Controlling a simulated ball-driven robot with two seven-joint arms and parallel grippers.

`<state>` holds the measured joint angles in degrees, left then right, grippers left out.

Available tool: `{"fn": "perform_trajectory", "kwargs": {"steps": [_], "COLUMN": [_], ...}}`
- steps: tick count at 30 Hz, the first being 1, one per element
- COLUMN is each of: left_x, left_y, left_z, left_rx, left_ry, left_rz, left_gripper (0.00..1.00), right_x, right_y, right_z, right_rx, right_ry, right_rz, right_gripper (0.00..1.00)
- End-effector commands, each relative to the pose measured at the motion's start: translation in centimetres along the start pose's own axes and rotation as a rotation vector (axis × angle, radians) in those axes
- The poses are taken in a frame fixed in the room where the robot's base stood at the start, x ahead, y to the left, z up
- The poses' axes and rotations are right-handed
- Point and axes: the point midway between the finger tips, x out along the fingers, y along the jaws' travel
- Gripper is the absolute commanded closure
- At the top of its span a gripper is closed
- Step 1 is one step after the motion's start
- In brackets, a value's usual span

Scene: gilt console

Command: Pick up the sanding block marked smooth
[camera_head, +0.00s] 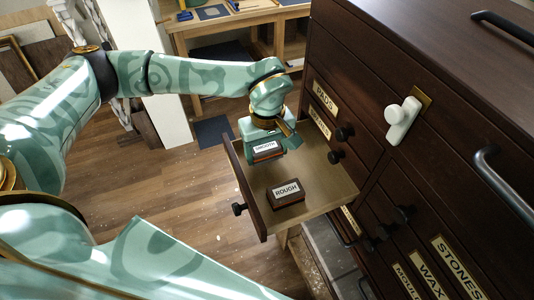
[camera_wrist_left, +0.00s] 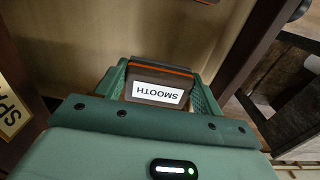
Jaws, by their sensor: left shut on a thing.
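The sanding block marked smooth (camera_head: 266,151) is between the fingers of my left gripper (camera_head: 268,147), over the far part of an open drawer (camera_head: 311,203). In the left wrist view the block (camera_wrist_left: 158,88) shows its white SMOOTH label, with a finger on each side of it. My left gripper (camera_wrist_left: 160,90) is shut on it. I cannot tell whether the block is clear of the drawer floor. A second block, marked ROUGH (camera_head: 286,193), lies on the drawer floor nearer the front. My right gripper is not in view.
The dark cabinet (camera_head: 350,60) with labelled drawers and black knobs stands at the right. A white handle-like fitting (camera_head: 402,120) sticks out of its front. A wooden workbench (camera_head: 235,20) stands behind. Wooden floor (camera_head: 150,200) lies open left of the drawer.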

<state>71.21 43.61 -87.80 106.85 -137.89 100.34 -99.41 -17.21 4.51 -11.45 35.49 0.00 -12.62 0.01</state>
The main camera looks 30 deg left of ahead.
Motion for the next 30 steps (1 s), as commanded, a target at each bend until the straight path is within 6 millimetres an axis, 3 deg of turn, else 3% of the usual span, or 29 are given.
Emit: {"fn": "perform_trajectory", "kwargs": {"steps": [2,9,18,23,30], "left_x": [-1.8,-7.6,-10.4,-11.0,-11.2], "left_y": [0.0,-2.1,-4.7,-5.2,-5.3], "left_z": [0.2,5.3,11.5,12.8,13.0], "left_rx": [0.003,0.007,0.006,0.002,0.0], "left_ry": [0.003,0.003,0.001,0.0,0.0], "left_rz": [0.006,0.005,0.003,0.001,0.001], "left_gripper": [0.55,0.55,0.55,0.55,0.55], "right_x": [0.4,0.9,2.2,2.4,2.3], "right_y": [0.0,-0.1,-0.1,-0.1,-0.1], "right_z": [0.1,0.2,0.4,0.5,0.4], "right_rx": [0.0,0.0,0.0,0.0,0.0], "right_ry": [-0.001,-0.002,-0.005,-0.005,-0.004], "right_rz": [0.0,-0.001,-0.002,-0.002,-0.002], "right_gripper": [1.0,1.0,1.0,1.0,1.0]}}
